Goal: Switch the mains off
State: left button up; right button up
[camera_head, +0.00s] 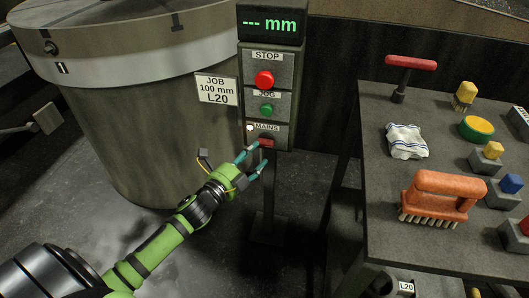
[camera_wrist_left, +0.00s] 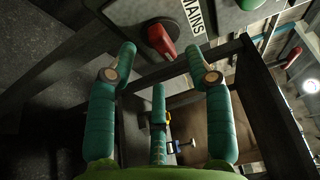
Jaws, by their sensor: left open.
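The mains switch, a red handle (camera_head: 266,143), sits on the lowest box of the control post, under a MAINS label (camera_head: 267,127). A small pale lamp (camera_head: 249,127) beside the label is lit. My left gripper (camera_head: 254,161) is open and empty just below and left of the red handle. In the left wrist view, the red handle (camera_wrist_left: 162,40) shows just beyond the spread fingertips of my left gripper (camera_wrist_left: 161,62), between them sideways. I see no clear contact. My right gripper is not in view.
A large drum (camera_head: 150,110) stands left. A bench (camera_head: 375,190) with an orange brush (camera_head: 440,190), a cloth (camera_head: 407,140) and knobbed blocks stands right.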

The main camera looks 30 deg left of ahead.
aim_at(263, 147)
pick_arm(q)
jog(key=shift+w+d, duration=0.15)
jog(key=shift+w, duration=0.8)
jog(key=shift+w+d, duration=0.15)
jog(key=shift+w, duration=0.75)
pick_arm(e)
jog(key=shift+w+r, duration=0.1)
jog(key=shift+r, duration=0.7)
pick_arm(q)
grip_shut()
